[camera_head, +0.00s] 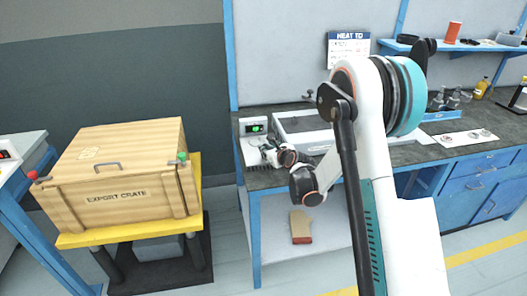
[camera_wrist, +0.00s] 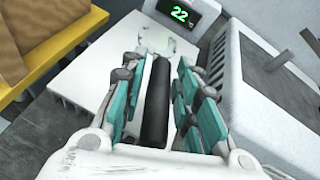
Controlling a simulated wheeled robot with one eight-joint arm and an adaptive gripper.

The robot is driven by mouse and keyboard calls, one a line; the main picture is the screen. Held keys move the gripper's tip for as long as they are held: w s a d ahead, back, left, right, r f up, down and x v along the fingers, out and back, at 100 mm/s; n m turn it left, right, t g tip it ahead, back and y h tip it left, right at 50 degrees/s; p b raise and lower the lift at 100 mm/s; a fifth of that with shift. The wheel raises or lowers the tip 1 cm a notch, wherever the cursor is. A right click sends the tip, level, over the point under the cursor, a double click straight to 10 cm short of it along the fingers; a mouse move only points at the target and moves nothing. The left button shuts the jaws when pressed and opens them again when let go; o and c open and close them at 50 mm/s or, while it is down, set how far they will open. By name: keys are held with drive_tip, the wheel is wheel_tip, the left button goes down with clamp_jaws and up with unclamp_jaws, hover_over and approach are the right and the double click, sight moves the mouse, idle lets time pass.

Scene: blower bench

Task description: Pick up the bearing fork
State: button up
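My gripper (camera_wrist: 163,62) points down over a white plate beside a green-digit display. A dark, rounded bar (camera_wrist: 156,98) lies lengthwise between its teal-padded fingers; it looks like a handle, perhaps the bearing fork's. A narrow gap shows between the bar and the right finger, so the fingers look open around it. A pale, see-through shape (camera_wrist: 176,46) lies beyond the bar, too unclear to name. In the head view my gripper (camera_head: 272,155) is low over the scale at the bench's left end, and it hides whatever lies there.
The white scale (camera_wrist: 95,62) has a display (camera_wrist: 178,14) reading 22. A wooden export crate (camera_head: 120,180) sits on a yellow-topped stand at left. Bottles and small parts stand farther right on the bench.

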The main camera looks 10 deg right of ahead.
clamp_jaws()
drive_tip(key=shift+r, duration=0.1)
